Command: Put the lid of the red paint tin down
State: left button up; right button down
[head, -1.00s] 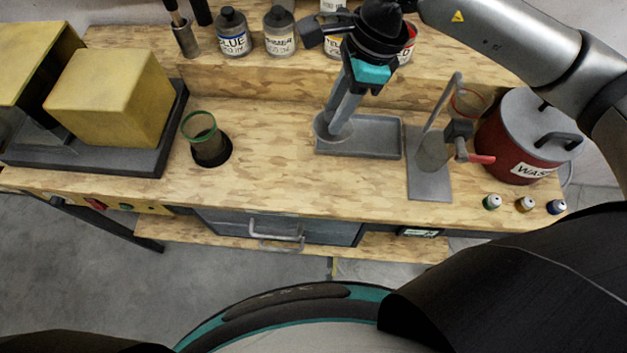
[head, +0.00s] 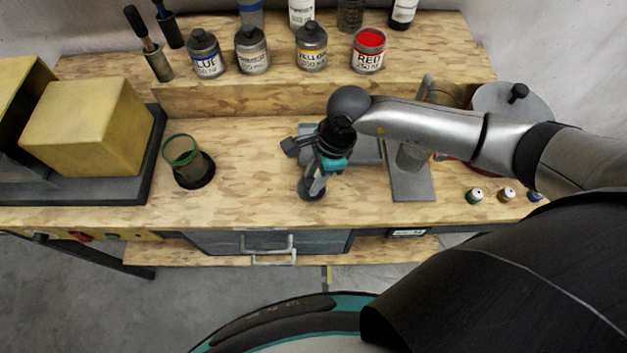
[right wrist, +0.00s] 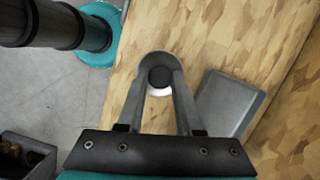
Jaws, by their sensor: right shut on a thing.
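The red paint tin (head: 369,52) stands on the raised back shelf, open, with red paint showing. My right gripper (head: 313,185) points down over the front part of the bench, shut on the grey round lid (head: 311,194). In the right wrist view the fingers (right wrist: 160,79) close on the lid's dark knob, and the lid's grey disc (right wrist: 154,60) shows beyond them. The lid is over bare wood, left of and in front of the grey tray (head: 368,147). I cannot tell whether it touches the wood. My left gripper is out of view.
The tray also shows in the right wrist view (right wrist: 232,98). A metal stand (head: 411,186) and small bottles (head: 475,196) are to the right. Bare bench lies between cup and gripper.

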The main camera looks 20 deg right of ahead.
jog(key=shift+f, duration=1.2)
jog(key=shift+f, duration=0.2)
jog(key=c, duration=0.6)
grip_release()
jog(key=shift+r, duration=0.1)
jog(key=shift+o, duration=0.2)
jog(key=shift+r, duration=0.1)
